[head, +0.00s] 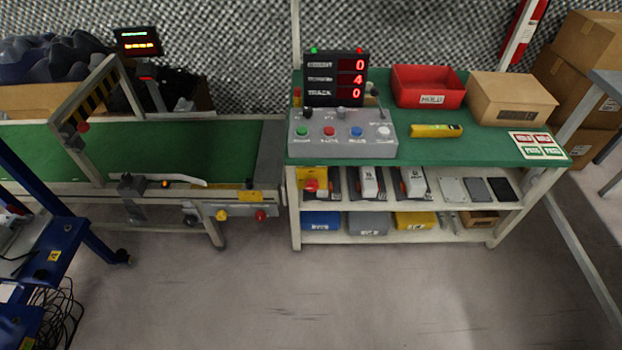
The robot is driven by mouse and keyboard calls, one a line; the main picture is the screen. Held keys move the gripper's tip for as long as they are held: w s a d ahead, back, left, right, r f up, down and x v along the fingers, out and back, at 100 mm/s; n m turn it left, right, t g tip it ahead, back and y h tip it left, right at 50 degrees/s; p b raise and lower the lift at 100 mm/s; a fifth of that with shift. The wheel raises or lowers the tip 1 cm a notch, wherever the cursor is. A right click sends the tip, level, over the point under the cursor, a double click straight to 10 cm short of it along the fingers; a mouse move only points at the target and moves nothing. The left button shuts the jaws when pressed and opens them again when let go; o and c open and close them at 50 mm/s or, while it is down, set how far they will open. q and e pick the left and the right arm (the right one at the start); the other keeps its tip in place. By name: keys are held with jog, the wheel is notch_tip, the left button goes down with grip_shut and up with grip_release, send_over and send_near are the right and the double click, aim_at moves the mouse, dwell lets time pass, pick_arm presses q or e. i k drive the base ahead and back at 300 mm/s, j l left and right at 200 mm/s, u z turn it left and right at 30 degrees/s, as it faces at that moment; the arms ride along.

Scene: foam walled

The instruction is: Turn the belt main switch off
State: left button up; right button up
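The conveyor belt (225,140) is a green belt in a grey frame at the left, reaching the workbench. On its front side are a yellow knob (221,215) and a red knob (261,215); a small orange light (165,184) shows on the frame. A grey control box (342,148) on the bench carries green, red, blue and white buttons and small levers on top. A red knob on a yellow plate (312,185) sits on the bench's upper shelf at its left end. I cannot tell which is the belt main switch, nor any switch position. Neither gripper is in view.
On the green bench top (460,148) are a lit display (336,79), a red bin (428,86), a cardboard box (511,99) and a yellow tool (436,130). A blue cart (55,245) stands at left. The floor (330,295) in front is clear.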

aim_at(312, 185)
jog(key=i+l+u, duration=0.25)
jog(key=i+l, duration=0.2)
jog(key=l, duration=0.15)
jog(key=i+l+u, duration=0.15)
jog(key=l, duration=0.2)
jog(key=i+l+u, duration=0.15)
jog(key=l, duration=0.2)
jog(key=i+l+u, duration=0.1)
jog(key=l, duration=0.3)
jog(key=i, duration=0.1)
